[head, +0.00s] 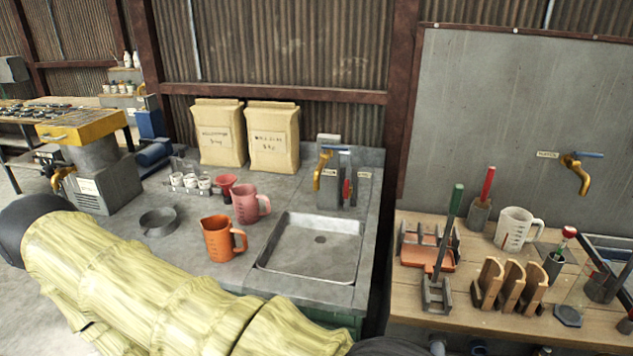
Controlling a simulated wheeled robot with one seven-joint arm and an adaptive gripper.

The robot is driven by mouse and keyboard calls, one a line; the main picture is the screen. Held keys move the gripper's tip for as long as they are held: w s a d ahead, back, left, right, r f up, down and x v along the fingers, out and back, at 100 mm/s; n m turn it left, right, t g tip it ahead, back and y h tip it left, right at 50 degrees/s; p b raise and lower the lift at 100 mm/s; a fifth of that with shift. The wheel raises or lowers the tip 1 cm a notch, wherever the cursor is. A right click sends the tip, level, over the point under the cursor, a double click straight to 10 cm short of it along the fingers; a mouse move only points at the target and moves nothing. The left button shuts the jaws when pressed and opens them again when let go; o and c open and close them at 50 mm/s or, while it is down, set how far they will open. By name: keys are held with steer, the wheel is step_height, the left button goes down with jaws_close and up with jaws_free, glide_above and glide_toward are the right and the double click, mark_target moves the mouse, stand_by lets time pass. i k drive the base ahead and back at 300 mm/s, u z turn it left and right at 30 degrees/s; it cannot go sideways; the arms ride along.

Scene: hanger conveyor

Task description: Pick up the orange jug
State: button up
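The orange jug (217,240) stands upright on the grey counter (190,270), left of the sink. Its handle points right and its spout is at the upper left. A pink jug (246,204) stands just behind it and to the right, close to it. My arm, in a yellow-green sleeve, crosses the lower left in front of the counter. My gripper is not in the picture, so its place relative to the jug cannot be seen.
A sink (312,248) lies right of the jug, with a yellow tap (322,168) behind. A shallow grey dish (158,221) is at the left. A small red funnel (226,187) and a rack of cups (190,184) stand behind. A wooden bench (400,305) with tools is at the right.

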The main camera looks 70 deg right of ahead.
mark_target(227, 240)
steer(key=z, duration=0.75)
steer(key=i, duration=0.95)
steer(key=z, duration=1.5)
steer(key=i, duration=0.45)
steer(key=z, duration=0.45)
